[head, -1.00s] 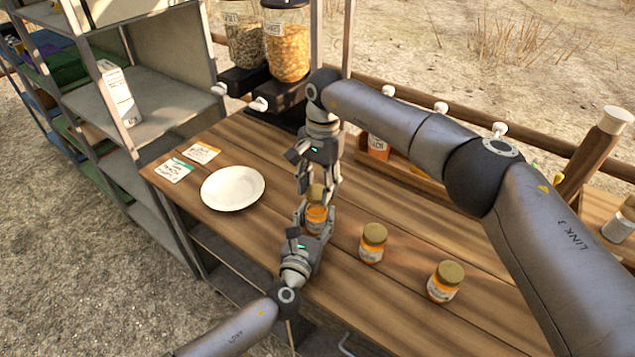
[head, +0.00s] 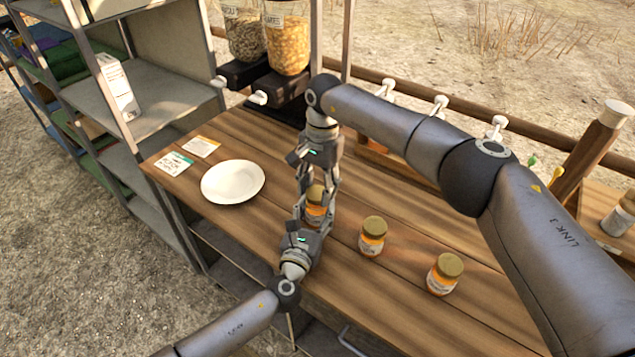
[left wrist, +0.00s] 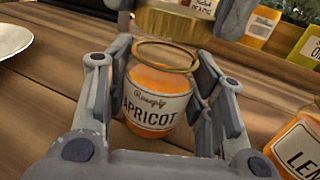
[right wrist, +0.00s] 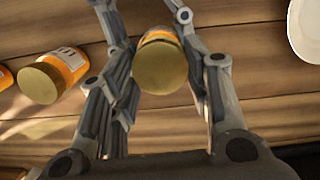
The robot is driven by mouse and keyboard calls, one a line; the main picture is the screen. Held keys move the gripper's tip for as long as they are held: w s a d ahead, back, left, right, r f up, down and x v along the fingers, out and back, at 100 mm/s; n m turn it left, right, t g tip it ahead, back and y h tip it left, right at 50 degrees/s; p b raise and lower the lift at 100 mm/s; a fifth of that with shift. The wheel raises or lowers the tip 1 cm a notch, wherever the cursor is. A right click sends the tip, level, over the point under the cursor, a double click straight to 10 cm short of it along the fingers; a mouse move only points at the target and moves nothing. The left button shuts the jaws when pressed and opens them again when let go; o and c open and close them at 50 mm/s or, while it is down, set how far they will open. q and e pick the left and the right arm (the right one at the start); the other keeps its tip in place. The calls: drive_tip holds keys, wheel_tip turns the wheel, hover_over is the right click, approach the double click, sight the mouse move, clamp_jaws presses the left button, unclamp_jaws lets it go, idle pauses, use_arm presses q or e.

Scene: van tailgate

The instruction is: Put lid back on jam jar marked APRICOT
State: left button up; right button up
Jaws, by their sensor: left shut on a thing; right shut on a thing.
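The jar marked APRICOT (left wrist: 155,98) stands upright on the table, held between the fingers of my left gripper (head: 315,213). Its glass rim is open and its label faces the left wrist camera. My right gripper (head: 316,188) is shut on a gold lid (left wrist: 176,20), which is close above the jar's mouth. In the left wrist view a thin gap seems to show between lid and rim, with the lid a little right of centre. In the right wrist view the lid (right wrist: 160,67) covers most of the jar.
Two jars with gold lids, a nearer one (head: 444,274) and another (head: 373,237), stand to the right. A white plate (head: 233,182) and two cards (head: 174,164) lie to the left. Cereal dispensers (head: 286,40) stand behind. Bare table lies between plate and grippers.

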drive_tip(key=shift+f, duration=0.55)
idle(0.4)
